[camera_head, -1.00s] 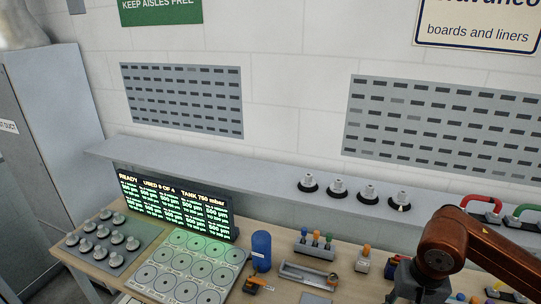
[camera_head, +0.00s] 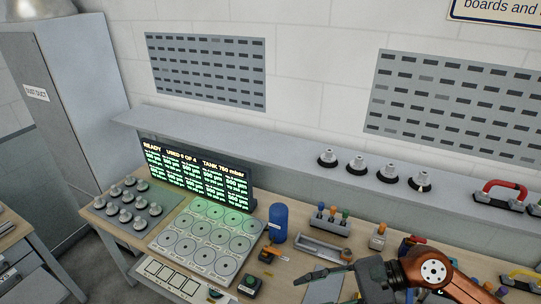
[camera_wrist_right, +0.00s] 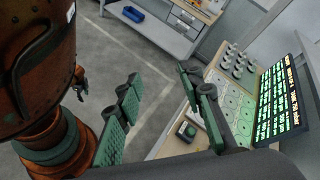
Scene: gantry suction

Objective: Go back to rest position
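My right gripper (camera_head: 322,284) shows in the head view at the lower right, above the front part of the wooden bench. Its dark finger points left, and part of the hand is cut off by the frame's bottom edge. In the right wrist view my right gripper (camera_wrist_right: 162,92) has its green-padded fingers spread wide apart, with only floor and bench visible between them. It is open and empty. My left gripper is in neither current view.
The bench holds a lit display (camera_head: 195,174), a pad of suction cups (camera_head: 128,203), a disc panel (camera_head: 207,236), a blue cylinder (camera_head: 278,222) and a push button (camera_head: 250,286). A grey shelf (camera_head: 285,150) carries several cups. Floor (camera_wrist_right: 130,60) is open beside the bench.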

